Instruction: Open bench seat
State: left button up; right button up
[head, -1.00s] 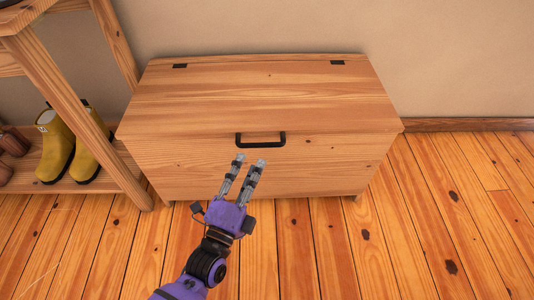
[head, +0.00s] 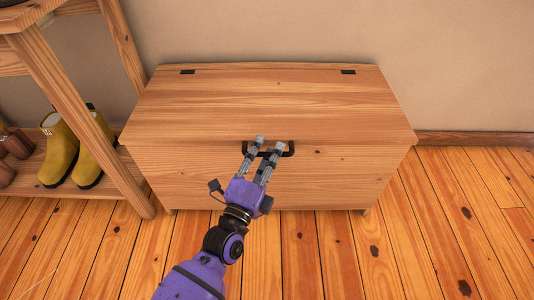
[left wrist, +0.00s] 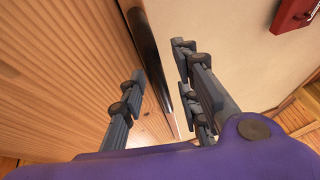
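The wooden bench seat (head: 270,105) stands against the wall, its lid down, with two dark hinges at the back edge. A black handle (head: 290,149) sits at the front edge of the lid. My left gripper (head: 270,143) is open at the handle, its fingertips overlapping the handle's left and middle part in the head view. In the left wrist view the dark handle bar (left wrist: 146,45) runs between the parted fingers (left wrist: 160,85). I cannot tell whether a finger touches it. My right gripper is not in view.
A wooden shelf rack (head: 75,100) stands close to the bench's left side, holding yellow boots (head: 60,155) and brown shoes (head: 15,145). The plank floor (head: 440,220) to the right is clear. A red object (left wrist: 300,14) shows in the left wrist view.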

pick_arm(q)
grip_shut()
